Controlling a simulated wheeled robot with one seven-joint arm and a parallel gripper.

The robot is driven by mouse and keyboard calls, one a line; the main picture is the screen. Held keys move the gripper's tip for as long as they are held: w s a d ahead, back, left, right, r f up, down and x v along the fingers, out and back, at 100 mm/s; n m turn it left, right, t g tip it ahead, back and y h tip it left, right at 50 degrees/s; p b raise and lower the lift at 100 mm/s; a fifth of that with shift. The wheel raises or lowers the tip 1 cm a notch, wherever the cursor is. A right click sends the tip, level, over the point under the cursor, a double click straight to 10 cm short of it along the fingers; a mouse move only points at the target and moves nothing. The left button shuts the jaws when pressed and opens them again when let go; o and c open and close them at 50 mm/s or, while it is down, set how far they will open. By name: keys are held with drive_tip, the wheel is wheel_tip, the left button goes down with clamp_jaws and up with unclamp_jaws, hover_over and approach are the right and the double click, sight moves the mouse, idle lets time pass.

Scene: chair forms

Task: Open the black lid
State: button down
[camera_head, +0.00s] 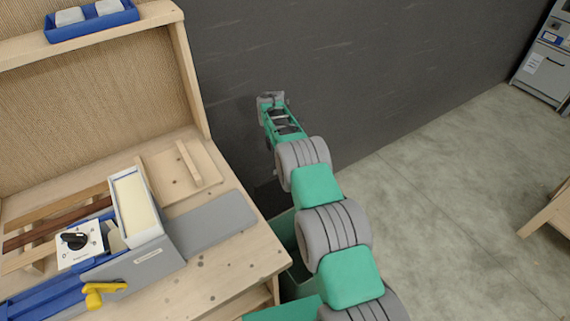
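A small black surface (268,195) shows between the workbench's right edge and my arm. It may be the black lid, but my arm hides part of it and I cannot tell its full shape or whether it is shut. My gripper (270,97) is at the far end of my outstretched green and grey arm, in front of the dark wall. It is well above the black surface in the picture and apart from it. The fingers are small and unclear, so I cannot tell whether they are open. I see nothing held in them.
A wooden workbench (225,268) fills the left, carrying a grey and blue machine (145,262) with a yellow handle (103,292). A blue tray (95,24) stands on its upper shelf. The dark wall (390,70) is behind.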

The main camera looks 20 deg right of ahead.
drive_tip(key=shift+s+f, duration=0.25)
drive_tip(key=shift+f, duration=0.3)
drive_tip(key=c, duration=1.7)
unclamp_jaws()
drive_tip(key=shift+w, duration=0.1)
drive_tip(key=shift+c, duration=0.2)
drive_tip(key=shift+o, duration=1.4)
drive_tip(key=shift+r, duration=0.15)
drive_tip(key=shift+w, duration=0.15)
drive_tip(key=shift+r, duration=0.2)
drive_tip(key=p+v, duration=0.7)
drive_tip(key=p, duration=0.2)
drive_tip(key=shift+r+p, duration=0.25)
drive_tip(key=shift+p, duration=0.15)
drive_tip(key=shift+w, duration=0.15)
